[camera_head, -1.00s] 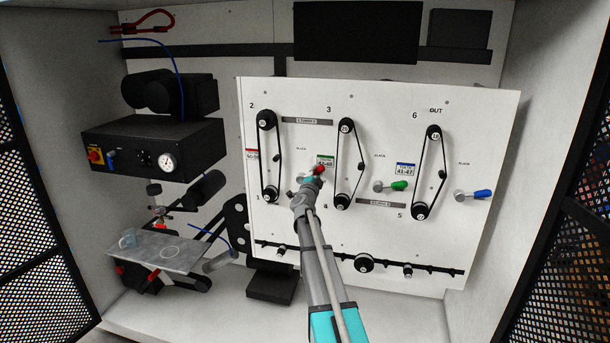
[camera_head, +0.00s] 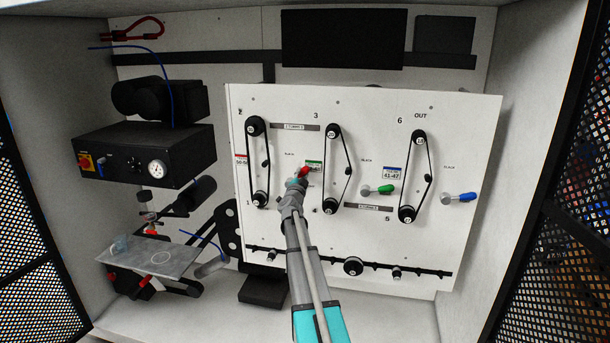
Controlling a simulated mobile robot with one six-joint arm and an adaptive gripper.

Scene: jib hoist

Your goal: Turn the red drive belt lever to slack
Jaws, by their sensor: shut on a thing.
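The red drive belt lever (camera_head: 305,171) is on the white panel (camera_head: 300,230), between the left belt (camera_head: 257,165) and the middle belt (camera_head: 338,165). Its red end points up and to the right. My gripper (camera_head: 297,184) is at the lever and shut on it; the fingertips and the lever's pivot are largely hidden by the gripper and arm. The green lever (camera_head: 385,189) and the blue lever (camera_head: 467,197) stand further right, both with their coloured ends to the right.
A black box with a gauge (camera_head: 147,152) and a metal plate (camera_head: 150,254) are at the left. Black mesh doors (camera_head: 545,235) flank the cabinet.

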